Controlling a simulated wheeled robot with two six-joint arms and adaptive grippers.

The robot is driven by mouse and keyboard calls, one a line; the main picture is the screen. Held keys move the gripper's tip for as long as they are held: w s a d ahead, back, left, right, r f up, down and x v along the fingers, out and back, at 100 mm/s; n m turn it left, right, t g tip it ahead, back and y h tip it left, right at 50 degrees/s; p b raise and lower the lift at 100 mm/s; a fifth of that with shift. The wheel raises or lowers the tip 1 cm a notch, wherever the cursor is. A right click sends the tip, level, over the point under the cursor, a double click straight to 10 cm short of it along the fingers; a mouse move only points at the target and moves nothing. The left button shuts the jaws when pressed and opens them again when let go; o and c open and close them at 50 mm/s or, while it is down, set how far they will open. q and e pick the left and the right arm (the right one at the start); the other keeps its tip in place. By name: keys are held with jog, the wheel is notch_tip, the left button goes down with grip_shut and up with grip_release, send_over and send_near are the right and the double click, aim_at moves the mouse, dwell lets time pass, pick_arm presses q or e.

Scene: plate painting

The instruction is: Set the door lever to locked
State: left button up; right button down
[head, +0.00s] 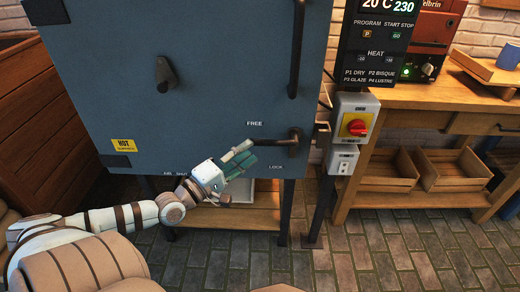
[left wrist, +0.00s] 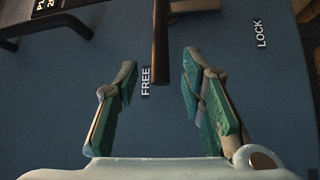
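The dark door lever (head: 275,142) is on the lower right of the blue kiln door (head: 210,60). Its handle points left, roughly level, just under the FREE label (head: 254,123). The LOCK label (head: 276,168) is lower, below the lever's pivot. My left gripper (head: 242,157), with green finger pads, is at the handle's free end. In the left wrist view the lever (left wrist: 161,45) comes down from the top and its end is between the two open fingers (left wrist: 158,68), with a gap on both sides. My right gripper is not in view.
A tall door handle (head: 297,50) and a round-based latch (head: 165,75) are higher on the door. To the right stand a control panel (head: 378,50) and a switch box with a red knob (head: 355,127). A wooden bench (head: 440,97) is further right.

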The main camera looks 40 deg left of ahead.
aim_at(257, 145)
pick_arm(q)
jog(key=w, duration=0.4)
jog(key=w+d+b, duration=0.1)
jog(key=w, duration=0.1)
jog(key=shift+r, duration=0.4)
jog(key=shift+c, duration=0.5)
grip_shut()
